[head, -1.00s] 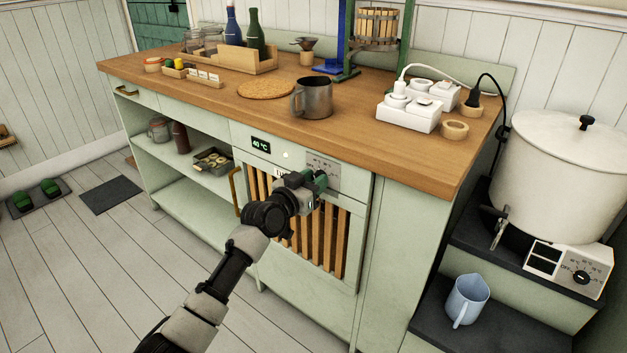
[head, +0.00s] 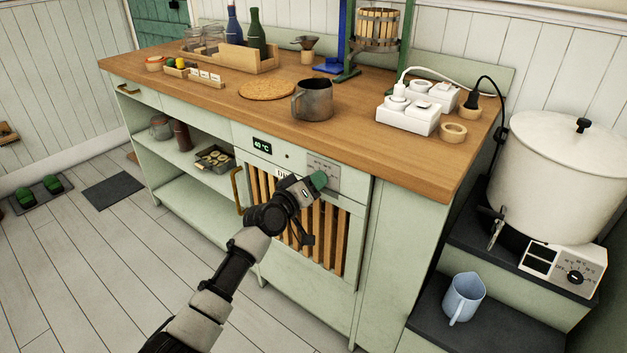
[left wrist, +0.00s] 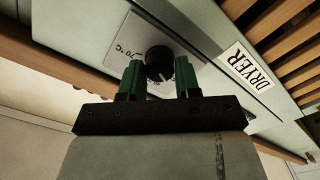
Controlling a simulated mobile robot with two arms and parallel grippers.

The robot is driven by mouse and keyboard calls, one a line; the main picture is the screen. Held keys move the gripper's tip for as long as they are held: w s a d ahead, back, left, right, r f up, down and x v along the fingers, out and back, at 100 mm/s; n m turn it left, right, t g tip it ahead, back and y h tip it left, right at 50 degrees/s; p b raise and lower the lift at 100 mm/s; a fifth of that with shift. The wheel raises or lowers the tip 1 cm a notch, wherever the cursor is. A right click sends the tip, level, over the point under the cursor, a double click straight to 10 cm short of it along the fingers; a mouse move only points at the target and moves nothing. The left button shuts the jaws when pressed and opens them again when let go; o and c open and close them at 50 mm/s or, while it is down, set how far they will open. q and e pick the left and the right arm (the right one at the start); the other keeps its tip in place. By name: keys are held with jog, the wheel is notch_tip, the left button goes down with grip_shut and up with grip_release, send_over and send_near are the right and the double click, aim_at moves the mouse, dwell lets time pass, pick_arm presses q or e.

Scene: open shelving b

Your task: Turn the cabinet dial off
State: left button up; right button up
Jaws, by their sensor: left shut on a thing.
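The cabinet dial is a black round knob (left wrist: 159,57) on a grey scale plate (left wrist: 128,38) in the left wrist view. The plate (head: 327,166) also shows on the cabinet front in the head view, where my gripper hides the knob. My left gripper (head: 320,181) reaches the plate from the front. In the left wrist view the green fingers of my left gripper (left wrist: 159,75) stand on either side of the knob, shut on it. A small indicator (head: 289,156) left of the plate looks dark. The display (head: 262,145) appears to read 40 °C. My right gripper is out of view.
Open floor (head: 100,260) lies to the left.

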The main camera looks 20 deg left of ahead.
pick_arm(q)
jog(key=shift+n, duration=0.4)
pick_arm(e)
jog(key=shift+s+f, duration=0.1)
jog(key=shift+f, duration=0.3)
pick_arm(q)
jog(key=o, duration=0.9)
jog(key=shift+s+a, duration=0.1)
jog(key=shift+s, duration=0.05)
jog(key=p+v, duration=0.1)
jog(key=v, duration=0.9)
jog(key=shift+s+a+p, duration=0.1)
jog(key=shift+s+p, duration=0.15)
jog(key=shift+p, duration=0.05)
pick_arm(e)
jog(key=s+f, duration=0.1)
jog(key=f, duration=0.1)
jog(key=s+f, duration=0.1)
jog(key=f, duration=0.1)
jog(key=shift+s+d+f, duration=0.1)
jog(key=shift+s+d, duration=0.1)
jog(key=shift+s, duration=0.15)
